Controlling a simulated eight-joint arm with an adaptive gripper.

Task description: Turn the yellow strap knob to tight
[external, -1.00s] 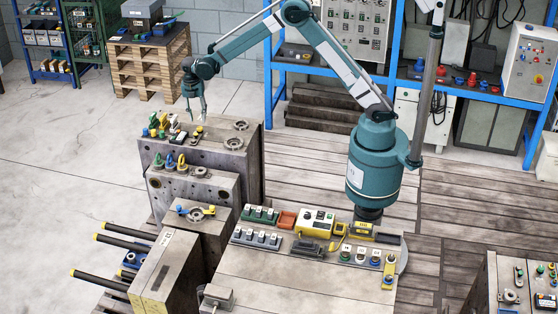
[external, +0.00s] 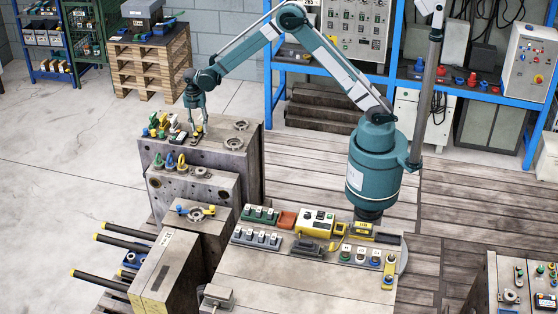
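My gripper (external: 199,128) points down at the top of the rear mould block (external: 217,152). Its fingertips are at or just above a small yellow-and-dark fitting (external: 197,136), which they partly cover. This may be the yellow strap knob; its label and setting are too small to read. I cannot tell whether the fingers touch it or have closed on it. Several other small knobs in green, yellow, blue and red (external: 154,126) stand to its left on the same block.
A lower block in front carries green, blue and yellow (external: 181,161) looped handles. Round metal rings (external: 234,143) lie right of my gripper. The bench (external: 300,285) holds switch boxes.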

